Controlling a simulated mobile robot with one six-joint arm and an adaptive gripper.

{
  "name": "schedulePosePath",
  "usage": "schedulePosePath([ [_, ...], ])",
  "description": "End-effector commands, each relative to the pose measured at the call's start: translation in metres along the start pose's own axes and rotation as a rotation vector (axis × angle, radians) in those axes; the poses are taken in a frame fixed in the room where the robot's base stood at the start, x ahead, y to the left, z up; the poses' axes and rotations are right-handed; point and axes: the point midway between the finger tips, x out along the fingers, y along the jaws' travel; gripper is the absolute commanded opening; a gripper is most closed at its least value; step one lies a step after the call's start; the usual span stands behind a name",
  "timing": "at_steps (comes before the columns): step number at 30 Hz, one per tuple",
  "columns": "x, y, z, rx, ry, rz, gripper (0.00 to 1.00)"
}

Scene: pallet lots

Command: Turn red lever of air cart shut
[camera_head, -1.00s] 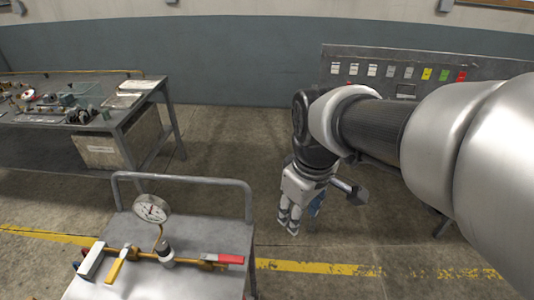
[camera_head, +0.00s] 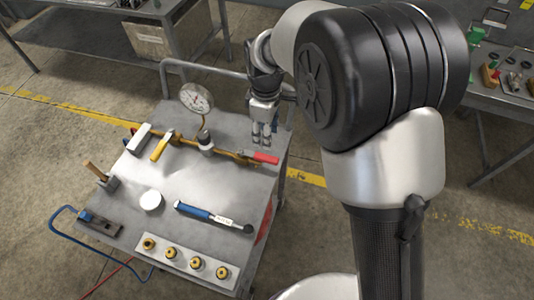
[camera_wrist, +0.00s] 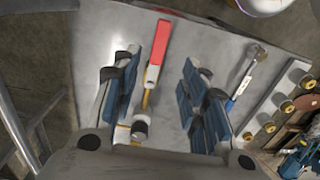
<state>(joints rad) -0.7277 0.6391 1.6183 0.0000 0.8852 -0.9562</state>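The red lever (camera_head: 265,157) sits at the right end of a brass pipe (camera_head: 228,155) on the air cart (camera_head: 205,180). The lever lies roughly in line with the pipe. A white lever (camera_head: 138,137) and a yellow lever (camera_head: 161,147) on the same pipe stand across it. My gripper (camera_head: 262,140) points down just behind the red lever. In the wrist view my gripper (camera_wrist: 161,70) is open, with blue-padded fingers well apart. The red lever (camera_wrist: 157,45) shows between and beyond the fingers there, with no contact visible.
A blue-handled wrench (camera_head: 205,215), a white disc (camera_head: 151,200) and a block of brass fittings (camera_head: 187,260) lie on the cart's front. A bent rail (camera_head: 215,68) runs along its back. Benches stand behind and at right.

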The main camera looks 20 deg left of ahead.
Motion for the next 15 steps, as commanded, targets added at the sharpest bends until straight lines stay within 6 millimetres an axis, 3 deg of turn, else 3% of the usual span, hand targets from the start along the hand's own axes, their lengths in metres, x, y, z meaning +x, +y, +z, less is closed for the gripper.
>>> schedulePosePath([
  [1,0.016,0.0,0.001,0.001,-0.002,-0.002,0.4],
  [6,0.053,0.0,0.001,0.001,-0.001,-0.002,0.4],
  [15,0.103,0.0,0.001,0.002,-0.001,-0.001,0.4],
])
